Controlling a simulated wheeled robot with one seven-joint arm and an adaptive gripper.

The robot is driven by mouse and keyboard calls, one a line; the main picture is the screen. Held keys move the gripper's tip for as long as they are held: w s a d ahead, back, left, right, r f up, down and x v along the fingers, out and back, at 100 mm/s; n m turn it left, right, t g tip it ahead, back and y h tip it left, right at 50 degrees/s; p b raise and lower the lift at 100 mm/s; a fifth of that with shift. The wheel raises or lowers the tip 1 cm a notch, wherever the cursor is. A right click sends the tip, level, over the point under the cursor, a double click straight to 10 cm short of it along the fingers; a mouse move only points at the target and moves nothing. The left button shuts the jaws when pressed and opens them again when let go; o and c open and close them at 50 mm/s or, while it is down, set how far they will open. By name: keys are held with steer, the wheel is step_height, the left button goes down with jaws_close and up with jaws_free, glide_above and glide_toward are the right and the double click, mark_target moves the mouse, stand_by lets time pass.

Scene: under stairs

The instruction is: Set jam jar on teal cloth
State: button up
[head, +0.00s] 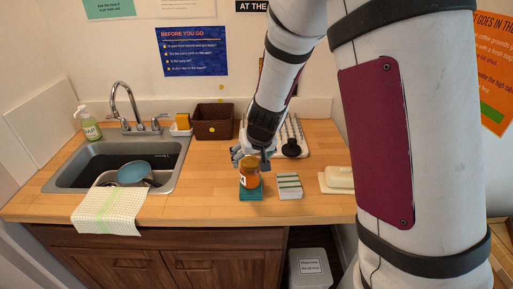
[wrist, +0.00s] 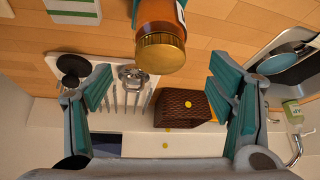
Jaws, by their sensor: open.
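The jam jar (head: 249,176), amber with a gold lid and a pale label, stands upright on the small teal cloth (head: 250,194) near the counter's front edge. The cloth shows in front of and beside the jar's base. My gripper (head: 252,156) is just behind and above the jar in the head view. In the wrist view my gripper (wrist: 162,78) is open, with its teal-padded fingers wide apart and nothing between them. The jar (wrist: 161,35) is beyond the fingertips there, apart from both, lid towards me.
Behind are a brown basket (head: 213,122) and a drying rack (head: 300,143). The sink (head: 80,170) with a blue pan (head: 133,173) lies left. Counter between sink and jar is clear.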

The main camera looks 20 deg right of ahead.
steer(key=s+a+r+y+p, duration=0.2)
steer(key=s+a+r+y, duration=0.1)
steer(key=s+r, duration=1.5)
steer(key=s+d+r+h, duration=0.1)
steer(key=s+r, duration=0.1)
steer(key=s, duration=0.5)
steer(key=s+d+r+n+h, duration=0.1)
steer(key=s+r, duration=0.2)
steer(key=s, duration=0.4)
steer(key=shift+d+h, duration=0.3)
steer(key=shift+d, duration=0.1)
steer(key=shift+w, duration=0.1)
steer(key=shift+w+f+b, duration=0.75)
steer(key=shift+b, duration=0.05)
